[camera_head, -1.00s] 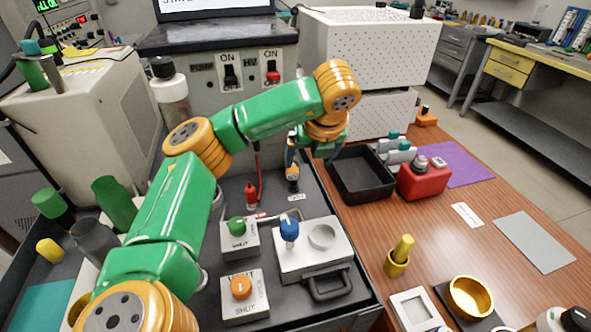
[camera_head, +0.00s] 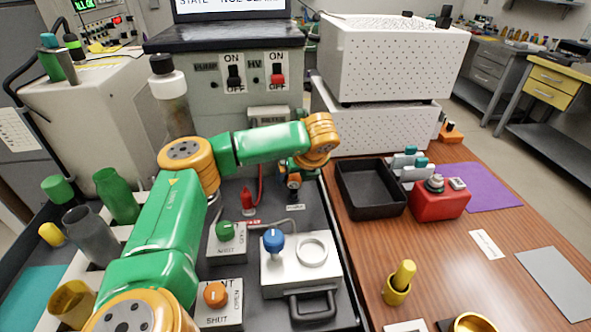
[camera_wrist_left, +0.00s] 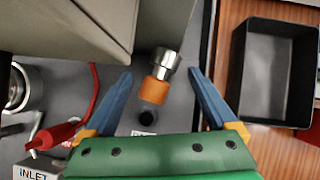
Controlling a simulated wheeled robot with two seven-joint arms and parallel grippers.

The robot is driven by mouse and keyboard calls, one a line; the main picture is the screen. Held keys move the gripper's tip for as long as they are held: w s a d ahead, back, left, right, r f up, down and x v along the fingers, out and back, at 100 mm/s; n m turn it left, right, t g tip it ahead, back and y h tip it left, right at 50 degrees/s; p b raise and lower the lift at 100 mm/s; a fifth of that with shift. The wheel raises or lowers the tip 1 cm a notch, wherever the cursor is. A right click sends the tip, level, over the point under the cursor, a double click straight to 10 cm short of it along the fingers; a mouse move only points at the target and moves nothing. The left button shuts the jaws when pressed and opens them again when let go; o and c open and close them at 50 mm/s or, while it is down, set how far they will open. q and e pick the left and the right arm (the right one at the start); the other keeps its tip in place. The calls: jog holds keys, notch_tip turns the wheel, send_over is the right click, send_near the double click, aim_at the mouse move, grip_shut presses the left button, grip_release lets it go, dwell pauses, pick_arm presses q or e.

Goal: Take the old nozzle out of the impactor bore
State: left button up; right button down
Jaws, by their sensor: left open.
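In the left wrist view, a short metal cylinder with an orange end (camera_wrist_left: 155,90) sticks out from the grey instrument housing; it appears to be the old nozzle in the bore. My left gripper (camera_wrist_left: 160,73) is open, its two blue fingers on either side of the orange end with visible gaps. In the head view, my left gripper (camera_head: 291,182) is low in front of the instrument cabinet (camera_head: 215,105) and largely hides the nozzle. The bore itself is hidden. My right gripper does not show.
A black open tray (camera_head: 372,208) stands right of the gripper, with a red box (camera_head: 440,200) beside it. A red plug with its cable (camera_head: 247,199) is close on the left. A white box with a blue knob (camera_head: 300,262) sits in front.

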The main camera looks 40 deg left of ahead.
pick_arm(q)
grip_shut()
jog(key=shift+d, duration=0.1)
